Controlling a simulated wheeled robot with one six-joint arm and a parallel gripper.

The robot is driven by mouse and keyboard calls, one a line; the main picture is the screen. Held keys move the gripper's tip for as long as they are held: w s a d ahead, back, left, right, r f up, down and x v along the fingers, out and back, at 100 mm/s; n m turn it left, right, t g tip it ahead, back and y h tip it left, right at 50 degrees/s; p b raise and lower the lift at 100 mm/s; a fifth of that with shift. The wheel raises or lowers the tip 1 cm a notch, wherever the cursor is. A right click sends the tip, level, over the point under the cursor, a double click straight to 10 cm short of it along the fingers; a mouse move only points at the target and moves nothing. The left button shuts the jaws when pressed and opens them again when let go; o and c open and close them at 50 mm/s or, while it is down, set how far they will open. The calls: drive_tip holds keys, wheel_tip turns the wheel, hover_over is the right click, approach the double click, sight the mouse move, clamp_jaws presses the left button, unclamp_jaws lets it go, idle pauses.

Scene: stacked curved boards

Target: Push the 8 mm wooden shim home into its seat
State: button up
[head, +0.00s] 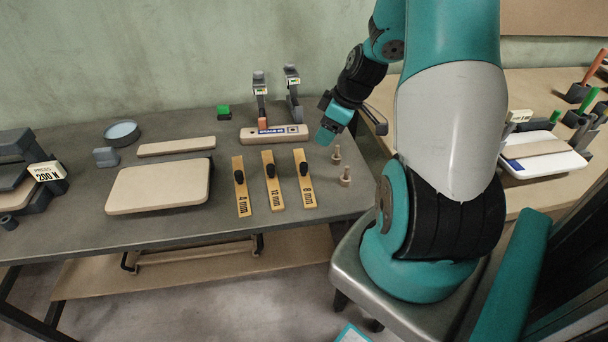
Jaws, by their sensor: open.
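The 8 mm wooden shim (306,187) lies flat on the grey table, the rightmost of three labelled wooden strips, with a black knob on top. My gripper (326,136) hangs above the table's back right part, behind and to the right of the shim, apart from it and empty. Its jaws are open, though small in this view. A pale labelled block (262,135) with two upright clamps stands just left of my gripper. I cannot tell where the shim's seat is.
The 12 mm strip (274,192) and 4 mm strip (243,198) lie left of the shim. Two wooden pegs (345,178) stand to its right. A large pale board (158,186) and a thin board (176,147) lie farther left. The table's front strip is clear.

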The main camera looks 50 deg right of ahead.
sight(305, 164)
drive_tip(key=p+x, duration=0.1)
drive_tip(key=x, duration=0.8)
drive_tip(key=shift+w+f, duration=0.1)
drive_tip(key=shift+f, duration=0.15)
drive_tip(key=shift+p+x, duration=0.8)
drive_tip(key=shift+x, duration=1.8)
drive_tip(key=shift+w, duration=0.1)
drive_tip(key=c, duration=1)
